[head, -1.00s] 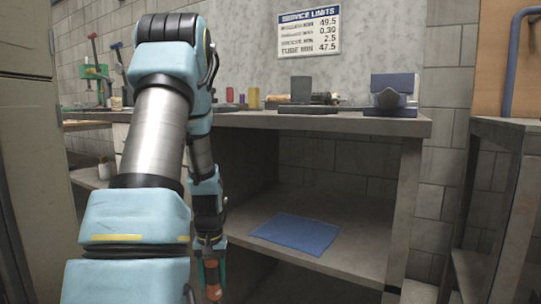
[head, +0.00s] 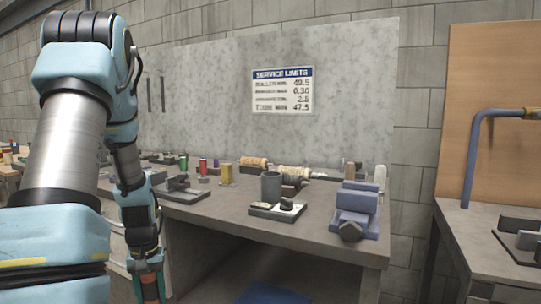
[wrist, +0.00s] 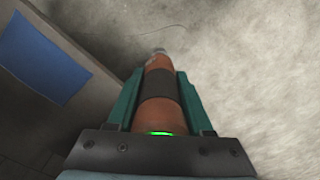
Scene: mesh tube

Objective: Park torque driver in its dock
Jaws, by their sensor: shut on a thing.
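The torque driver (wrist: 158,112) is orange-brown with a dark band and a lit green ring near the jaws. My gripper (wrist: 160,88) is shut on it, with a green finger on each side, and the driver's tip points away from the wrist. In the head view the driver (head: 151,289) hangs below my gripper (head: 147,268) at the lower left, beside the workbench. I cannot tell for sure which fixture is the dock; a grey upright cup (head: 271,187) stands on the bench.
The workbench (head: 225,212) holds a blue vise (head: 356,210), spools and small fixtures. A second table (head: 480,245) at right has a blue bent pipe (head: 472,165) and a dark fixture. A blue mat (wrist: 42,57) lies on the lower shelf. The bench's front edge is near my arm.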

